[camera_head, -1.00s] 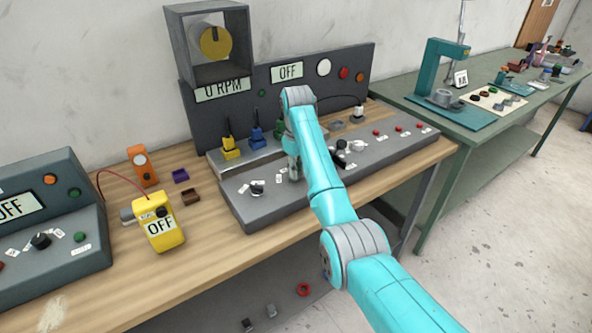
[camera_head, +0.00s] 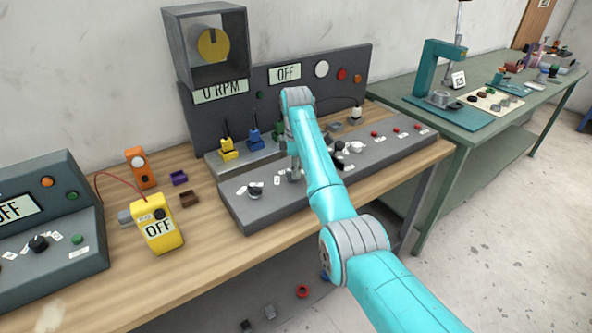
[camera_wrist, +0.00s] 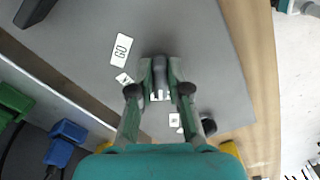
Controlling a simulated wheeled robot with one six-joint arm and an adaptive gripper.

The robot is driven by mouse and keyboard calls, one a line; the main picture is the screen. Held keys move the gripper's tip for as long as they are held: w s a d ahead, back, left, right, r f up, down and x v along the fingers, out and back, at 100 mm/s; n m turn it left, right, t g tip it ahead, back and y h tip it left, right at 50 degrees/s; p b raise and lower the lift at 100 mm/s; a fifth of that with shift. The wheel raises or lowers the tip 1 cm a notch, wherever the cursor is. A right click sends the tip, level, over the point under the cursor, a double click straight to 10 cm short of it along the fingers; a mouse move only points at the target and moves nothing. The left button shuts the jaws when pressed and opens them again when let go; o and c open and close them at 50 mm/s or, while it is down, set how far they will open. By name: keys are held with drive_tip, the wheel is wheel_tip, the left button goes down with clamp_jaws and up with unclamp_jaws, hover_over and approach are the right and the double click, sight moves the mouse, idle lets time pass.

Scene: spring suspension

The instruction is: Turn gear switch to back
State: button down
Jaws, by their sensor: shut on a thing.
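My gripper (camera_wrist: 161,80) is shut on a dark grey lever (camera_wrist: 160,66) standing on the grey control panel (camera_wrist: 195,35). The lever seems to be the gear switch, with small white labels around it. One label (camera_wrist: 121,49) by it appears to read "GO"; the others are too small to read. In the head view my gripper (camera_head: 293,172) is low over the middle of the panel (camera_head: 265,208), and my arm hides part of it. The lever itself cannot be made out there.
A dark knob (camera_head: 255,190) with labels is left of my gripper. Yellow (camera_head: 228,148) and blue (camera_head: 255,138) plugs stand behind. The upright panel displays "OFF" (camera_head: 285,73) and "0 RPM" (camera_head: 220,91). A yellow meter (camera_head: 158,225) is on the wooden bench at left.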

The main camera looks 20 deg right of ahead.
drive_tip(key=shift+n, duration=0.3)
idle(0.4)
drive_tip(key=c, duration=1.1)
unclamp_jaws()
